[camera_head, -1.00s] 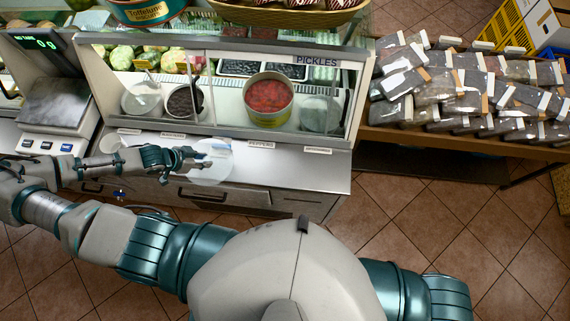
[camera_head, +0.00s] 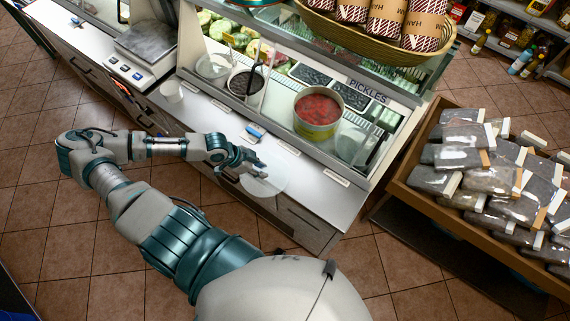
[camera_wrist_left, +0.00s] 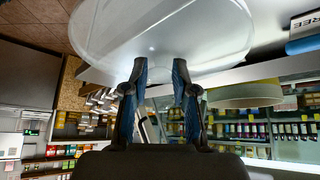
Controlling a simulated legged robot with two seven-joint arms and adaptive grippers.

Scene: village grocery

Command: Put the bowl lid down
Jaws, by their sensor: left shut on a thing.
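The bowl lid (camera_head: 268,176) is a clear, round disc in the head view. It also shows large at the top of the left wrist view (camera_wrist_left: 160,30). My right gripper is outside the head view.
A glass deli case holds a tin of red peppers (camera_head: 319,112) and bowls. A wooden bin (camera_head: 408,200) of packets stands right. Free counter lies right of the lid.

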